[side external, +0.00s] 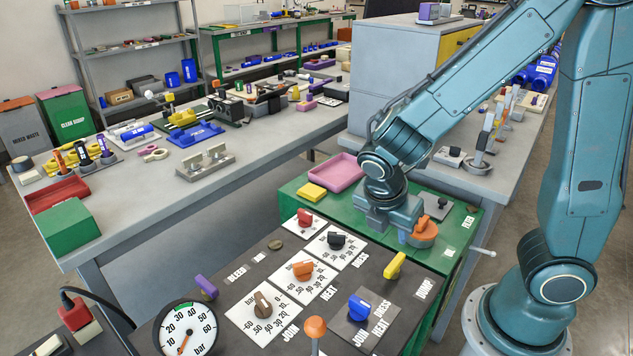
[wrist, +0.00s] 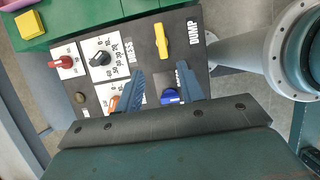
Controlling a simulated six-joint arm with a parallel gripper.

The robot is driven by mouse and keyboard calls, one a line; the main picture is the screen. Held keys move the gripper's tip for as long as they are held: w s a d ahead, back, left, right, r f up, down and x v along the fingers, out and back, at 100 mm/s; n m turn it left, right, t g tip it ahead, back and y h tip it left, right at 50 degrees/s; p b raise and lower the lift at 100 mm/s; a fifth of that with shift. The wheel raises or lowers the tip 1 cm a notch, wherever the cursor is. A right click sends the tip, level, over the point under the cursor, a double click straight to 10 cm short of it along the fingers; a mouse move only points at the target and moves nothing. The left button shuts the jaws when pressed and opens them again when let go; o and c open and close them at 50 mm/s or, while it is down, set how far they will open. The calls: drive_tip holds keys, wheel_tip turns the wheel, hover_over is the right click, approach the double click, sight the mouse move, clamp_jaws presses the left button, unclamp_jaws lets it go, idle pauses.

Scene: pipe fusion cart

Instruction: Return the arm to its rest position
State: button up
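My gripper (wrist: 160,69) shows in the wrist view with its two blue fingers apart and nothing between them. In the side external view my gripper (side external: 390,215) is low over the green cart top (side external: 300,190), behind the panel's knobs. The orange round part (side external: 423,232) is just right of it there; I cannot tell whether they touch.
Orange (side external: 302,270), black (side external: 337,240), red (side external: 305,217) and blue (side external: 358,308) knobs stand up from the panel. A pressure gauge (side external: 187,330) is at the front left. A pink tray (side external: 336,172) and yellow block (side external: 312,191) lie on the green top. A grey cabinet (side external: 390,70) stands behind.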

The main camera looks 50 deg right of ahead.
drive_tip(key=s+r+m+t+y, duration=0.2)
drive_tip(key=s+r+m, duration=0.2)
drive_tip(key=r+m, duration=0.3)
drive_tip(key=s+r+m+t+y, duration=0.2)
drive_tip(key=s+r+m+t, duration=0.1)
drive_tip(key=r+m, duration=0.5)
drive_tip(key=shift+s+a+r+m+t, duration=0.3)
drive_tip(key=shift+s+m, duration=0.15)
drive_tip(key=shift+m, duration=1.15)
